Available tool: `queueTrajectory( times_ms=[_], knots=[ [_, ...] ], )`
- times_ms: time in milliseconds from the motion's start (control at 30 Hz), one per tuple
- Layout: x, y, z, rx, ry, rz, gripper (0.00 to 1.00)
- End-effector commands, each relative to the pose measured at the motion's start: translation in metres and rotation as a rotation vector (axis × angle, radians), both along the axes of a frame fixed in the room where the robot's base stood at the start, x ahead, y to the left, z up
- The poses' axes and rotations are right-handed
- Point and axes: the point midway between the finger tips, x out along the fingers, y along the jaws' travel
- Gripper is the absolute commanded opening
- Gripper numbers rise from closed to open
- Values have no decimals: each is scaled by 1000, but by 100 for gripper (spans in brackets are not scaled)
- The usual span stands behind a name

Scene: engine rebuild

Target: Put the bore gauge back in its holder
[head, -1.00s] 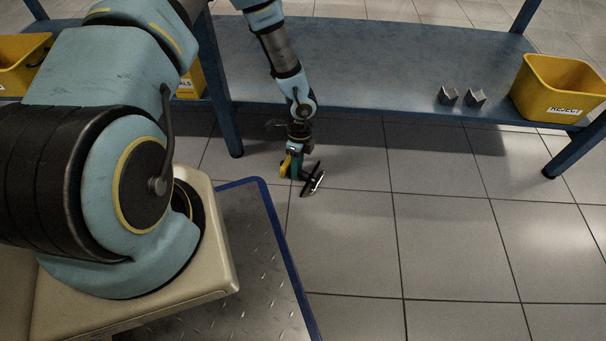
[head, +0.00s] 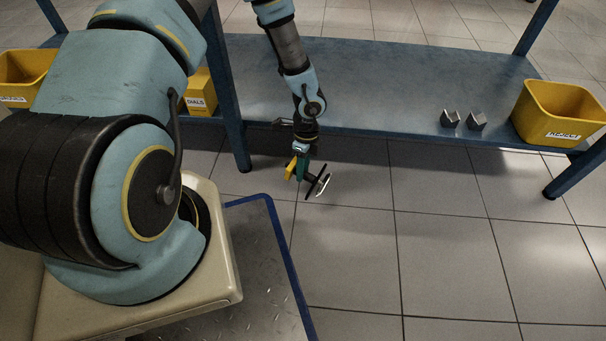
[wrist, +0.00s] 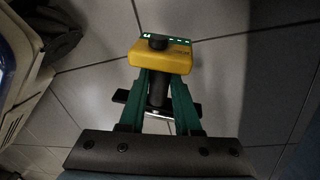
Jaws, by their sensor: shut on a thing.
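The bore gauge is in my gripper. In the wrist view, its yellow body (wrist: 160,56) with a black knob shows beyond the fingertips, and a black stem runs between the green fingers. A dark crosspiece with a pale edge shows lower down. In the head view, the gauge (head: 290,168) hangs above the floor tiles, just in front of the blue shelf, with a black, pale-edged part to the right. My gripper (head: 304,170), also in the wrist view (wrist: 159,82), is shut on it. Two grey notched blocks (head: 463,120) stand on the shelf; I cannot tell whether they are the holder.
The blue shelf (head: 390,85) is mostly bare in the middle. A yellow REJECT bin (head: 548,132) stands at its right end. A yellow DIALS bin (head: 200,103) and another yellow bin (head: 20,92) are at left. Blue legs (head: 233,100) stand left of my gripper.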

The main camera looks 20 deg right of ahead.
Motion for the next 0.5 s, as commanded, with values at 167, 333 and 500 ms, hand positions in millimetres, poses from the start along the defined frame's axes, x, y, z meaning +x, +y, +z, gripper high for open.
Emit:
queueTrajectory(
  times_ms=[167,333,500],
  knots=[
    [0,0,25,0,0,0,0],
    [0,0,36,1,1,0,0],
    [0,0,43,1,1,0,0]
  ],
)
